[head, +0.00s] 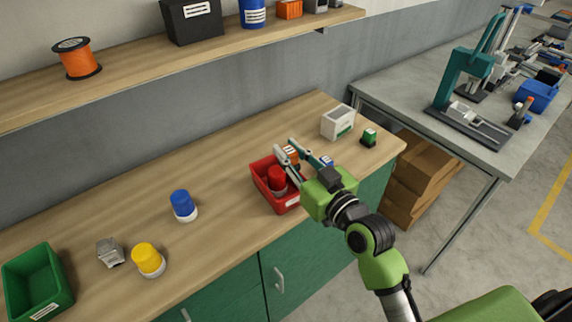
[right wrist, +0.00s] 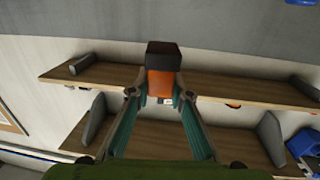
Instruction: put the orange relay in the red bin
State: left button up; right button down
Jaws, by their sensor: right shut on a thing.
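The orange relay (head: 291,154) is an orange block with a dark end. It is between the fingers of my right gripper (head: 285,147), which is shut on it. The right wrist view shows the relay (right wrist: 161,84) at the fingertips (right wrist: 158,98). In the head view the relay appears at the far right edge of the red bin (head: 262,195); its exact height over the bin I cannot tell. A red-capped item (head: 277,178) is inside the bin. My gripper and fingers partly hide the bin's right side. My left gripper is not in view.
A small blue item (head: 326,161) lies close to the right gripper. Blue (head: 183,204) and yellow (head: 148,258) capped items and a green bin (head: 62,291) are left. A shelf (head: 130,62) runs above.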

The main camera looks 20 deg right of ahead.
jog(key=shift+w+a+f, duration=0.1)
jog(key=shift+w+f, duration=0.8)
jog(key=shift+f, duration=1.75)
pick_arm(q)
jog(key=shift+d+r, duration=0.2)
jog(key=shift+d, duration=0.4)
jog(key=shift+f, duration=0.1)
pick_arm(e)
jog(key=shift+f, duration=0.1)
jog(key=shift+f, duration=0.55)
jog(key=c, duration=1.8)
grip_release()
jog(key=shift+c, duration=0.2)
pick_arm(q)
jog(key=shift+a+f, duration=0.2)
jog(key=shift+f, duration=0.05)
pick_arm(e)
jog(key=shift+r, duration=0.2)
